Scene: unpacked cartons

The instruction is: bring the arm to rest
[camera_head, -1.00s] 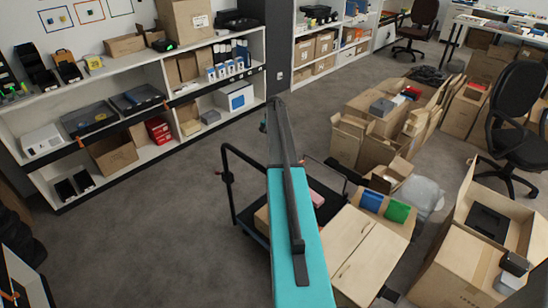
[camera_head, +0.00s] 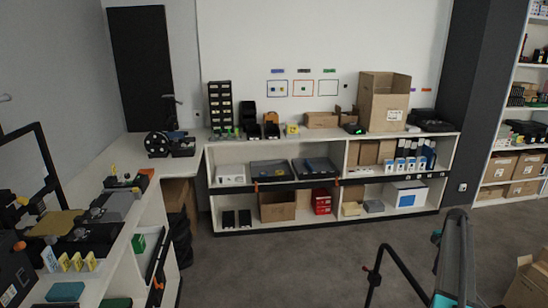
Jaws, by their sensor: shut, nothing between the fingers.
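Part of my own arm (camera_head: 455,258) shows at the lower right edge, with a long dark link rising above a teal section. It stands in front of the grey floor, to the right of a black cart handle in the picture. I cannot make out my gripper or its fingertips in this view. No held object shows.
A black cart handle (camera_head: 398,262) stands left of my arm. A white shelf unit (camera_head: 345,156) with boxes and trays lines the far wall. A cluttered bench (camera_head: 128,222) is at the left. An open carton (camera_head: 528,284) sits at the lower right. Grey floor (camera_head: 290,265) between is clear.

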